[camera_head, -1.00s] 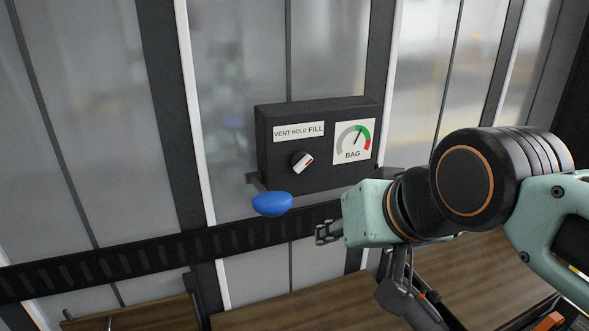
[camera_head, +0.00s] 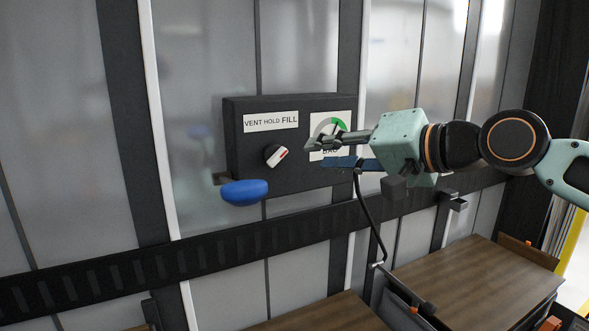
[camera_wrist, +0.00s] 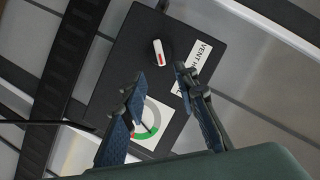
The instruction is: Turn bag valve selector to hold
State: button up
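The valve selector is a white knob with a red mark (camera_head: 277,155) on the front of a black box (camera_head: 240,182). A label (camera_head: 270,121) above it reads VENT HOLD FILL. The knob's red mark points up and right, toward the FILL side. My gripper (camera_head: 308,144) is in front of the box's right part, to the right of the knob and apart from it, covering part of the BAG gauge (camera_head: 330,127). In the wrist view the knob (camera_wrist: 160,52) lies beyond the fingers (camera_wrist: 158,78), which are spread with nothing between them.
A blue rounded knob (camera_head: 244,192) sticks out below the box at left. A black slotted rail (camera_head: 160,262) runs across beneath. Wooden crates (camera_head: 480,285) stand low in front. The space left of the box is clear.

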aim_at(281, 156)
jog(key=p+x, duration=0.1)
jog(key=x, duration=1)
jog(key=shift+r, duration=0.1)
jog(key=shift+w, duration=0.1)
jog(key=shift+c, duration=0.7)
grip_shut()
